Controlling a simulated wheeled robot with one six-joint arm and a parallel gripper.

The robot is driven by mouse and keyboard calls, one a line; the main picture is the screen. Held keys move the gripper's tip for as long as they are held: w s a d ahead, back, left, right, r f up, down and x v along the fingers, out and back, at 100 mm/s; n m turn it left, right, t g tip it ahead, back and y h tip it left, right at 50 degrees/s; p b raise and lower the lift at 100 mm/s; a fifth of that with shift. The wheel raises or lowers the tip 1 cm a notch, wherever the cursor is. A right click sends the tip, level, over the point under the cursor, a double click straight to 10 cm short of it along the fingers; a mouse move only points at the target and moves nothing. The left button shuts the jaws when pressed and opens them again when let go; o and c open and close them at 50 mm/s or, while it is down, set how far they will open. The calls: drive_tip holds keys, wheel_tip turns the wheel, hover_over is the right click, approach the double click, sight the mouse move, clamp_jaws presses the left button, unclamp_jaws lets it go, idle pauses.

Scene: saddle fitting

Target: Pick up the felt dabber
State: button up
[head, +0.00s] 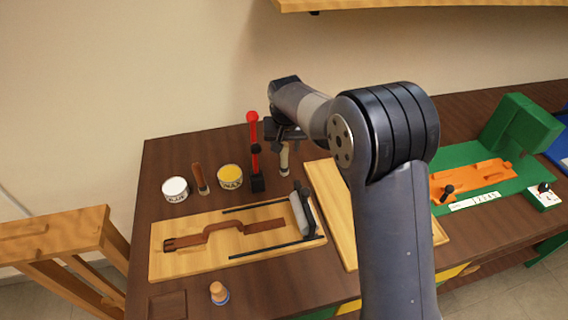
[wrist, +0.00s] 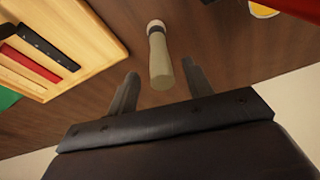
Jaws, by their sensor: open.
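A pale cylinder with a dark band and a whitish end, which looks like the felt dabber (head: 284,160), is on the brown bench at the back, just below my gripper (head: 284,132). In the wrist view the dabber (wrist: 160,66) lies between and ahead of the two fingers of my gripper (wrist: 159,70), with bare space on each side. The gripper is open and holds nothing. My arm hides part of the bench to the right of the dabber in the head view.
A red-topped post on a black base (head: 257,182) stands close left of the dabber, with a yellow tin (head: 230,177) and a white tin (head: 175,189) further left. A wooden board (head: 165,265) with a brown strap lies in front. A pale board (head: 322,178) lies to the right.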

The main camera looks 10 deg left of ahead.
sight(284, 155)
drive_tip(key=x, duration=0.1)
drive_tip(key=p+x, duration=0.1)
drive_tip(key=x, duration=0.3)
drive_tip(key=shift+s+f, duration=0.15)
drive_tip(key=shift+s, duration=0.15)
clamp_jaws()
